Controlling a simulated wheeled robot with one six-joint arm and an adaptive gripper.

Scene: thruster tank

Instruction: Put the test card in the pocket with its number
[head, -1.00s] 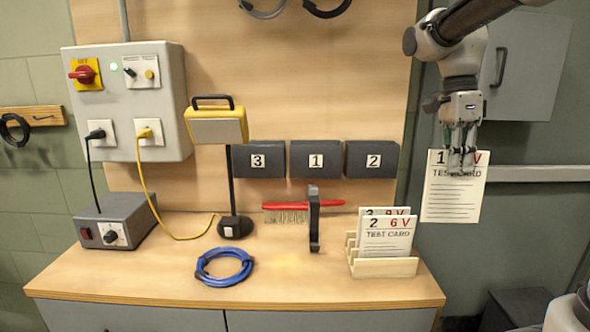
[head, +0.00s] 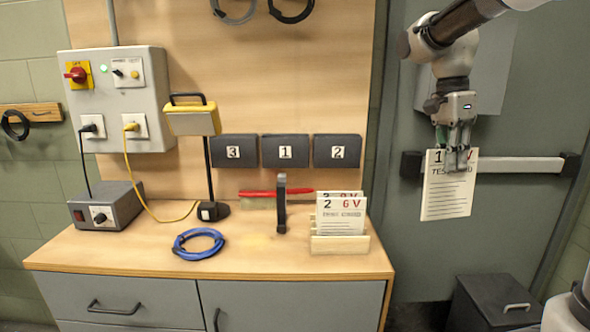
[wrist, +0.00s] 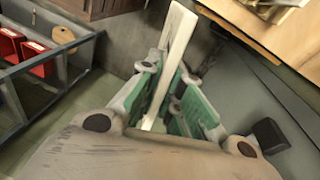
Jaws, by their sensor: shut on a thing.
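My gripper (head: 458,150) is shut on the top edge of a white test card (head: 446,200), marked with a black 1 and a red V; my fingers hide part of its heading. The card hangs upright to the right of the bench, in front of the grey door. In the wrist view the card (wrist: 178,45) shows nearly edge-on between the green-padded fingers (wrist: 178,105). Three dark pockets are on the wooden board: pocket 3 (head: 233,163), pocket 1 (head: 286,163) and pocket 2 (head: 337,163), left to right. Other cards, the front one marked 2 6 V (head: 341,222), stand in a cream rack (head: 340,246).
A door bar (head: 520,165) lies behind the card. A black bin (head: 495,303) is on the floor.

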